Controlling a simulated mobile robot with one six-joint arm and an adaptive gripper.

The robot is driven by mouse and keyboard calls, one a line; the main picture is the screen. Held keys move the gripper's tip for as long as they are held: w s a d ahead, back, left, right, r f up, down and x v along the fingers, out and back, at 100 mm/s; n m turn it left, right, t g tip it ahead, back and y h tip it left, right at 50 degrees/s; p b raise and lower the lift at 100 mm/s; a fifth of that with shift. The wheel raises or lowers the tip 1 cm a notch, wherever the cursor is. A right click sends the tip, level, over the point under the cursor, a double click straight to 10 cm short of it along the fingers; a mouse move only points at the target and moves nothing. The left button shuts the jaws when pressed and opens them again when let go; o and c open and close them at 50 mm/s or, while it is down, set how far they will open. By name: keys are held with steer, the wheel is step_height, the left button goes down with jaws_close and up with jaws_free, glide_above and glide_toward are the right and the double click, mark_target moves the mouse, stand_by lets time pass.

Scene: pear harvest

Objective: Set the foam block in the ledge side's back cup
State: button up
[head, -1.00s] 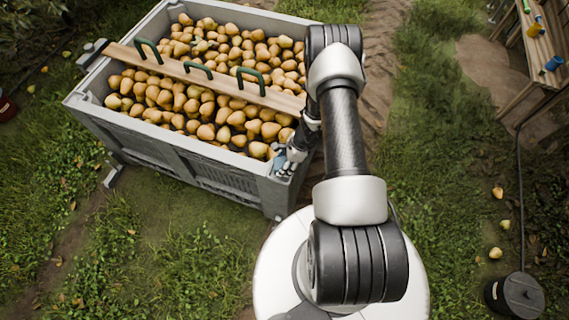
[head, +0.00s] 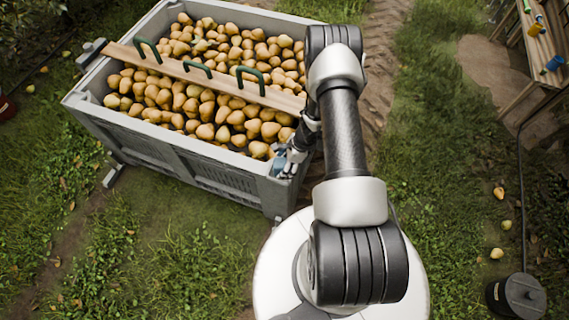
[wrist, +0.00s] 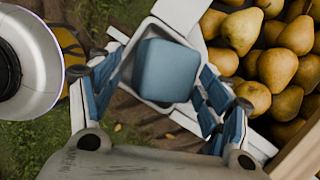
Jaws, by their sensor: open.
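The blue foam block (wrist: 166,70) sits in a pale square cup (wrist: 148,32) in the wrist view. It looks roughly level, with the cup's rim around it. My gripper (wrist: 158,78) is open, with one blue-padded finger on the left of the block and the other on the right. Gaps show between the fingers and the block. In the head view my gripper (head: 288,160) is at the near right corner of the pear bin, and the block is too small and covered there to make out clearly.
The grey bin (head: 165,150) is full of pears (head: 220,110). A wooden plank (head: 200,76) with green handles lies across it. A grey fitting (head: 92,52) is on the bin's left end.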

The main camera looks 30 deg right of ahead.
steer(key=shift+r+p, duration=0.25)
steer(key=shift+p, duration=0.05)
steer(key=p+v, duration=0.4)
steer(key=v, duration=0.8)
steer(key=w+a+r+n, duration=0.1)
steer(key=a+r+n, duration=0.3)
steer(key=r, duration=0.6)
steer(key=w+a+r+n, duration=0.1)
steer(key=a+r+n, duration=0.25)
steer(key=r, duration=0.65)
steer(key=w+a+r+n, duration=0.1)
steer(key=a+r+n, duration=0.3)
steer(key=r, duration=0.6)
steer(key=s+a+r+n+t+h, duration=0.1)
steer(key=s+a+r+n, duration=0.25)
steer(key=s+r, duration=0.2)
steer(key=s+a+r+n+h, duration=0.1)
steer(key=s+a+r+n, duration=0.1)
steer(key=s+r+n, duration=0.3)
steer(key=s+r+n+t+h, duration=0.1)
steer(key=s+r+n, duration=0.3)
steer(key=s, duration=0.5)
steer(key=shift+s+r+t, duration=0.3)
steer(key=shift+r, duration=0.25)
steer(key=shift+d, duration=0.1)
